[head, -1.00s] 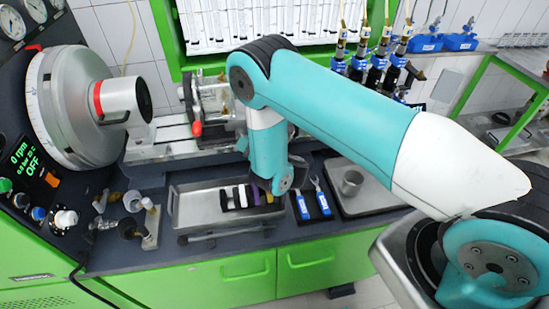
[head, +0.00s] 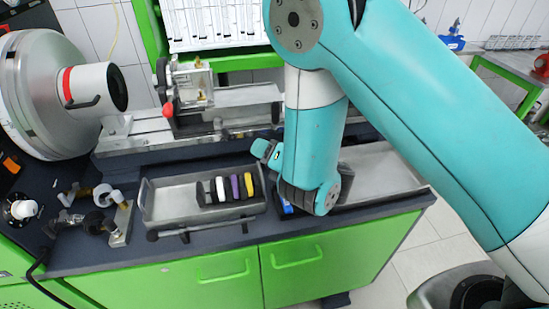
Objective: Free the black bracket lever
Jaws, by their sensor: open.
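A clamp-like bracket fixture (head: 195,85) stands on the rail at the back of the bench in the head view. A lever with a red ball knob (head: 168,109) hangs at its front left, and dark parts show above it. I cannot tell which part is the black bracket lever. My arm comes in from the right, and its wrist is over the bench to the right of the fixture and apart from it. A small teal and dark part of my wrist shows to the left of the arm. My gripper's fingers are hidden behind the arm.
A metal tray (head: 163,205) holds a rack of several black, white, purple and yellow pieces (head: 230,188). A second tray (head: 385,170) lies right of my wrist. Brass fittings (head: 103,195) lie at left. A large round machine (head: 45,95) stands at the left.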

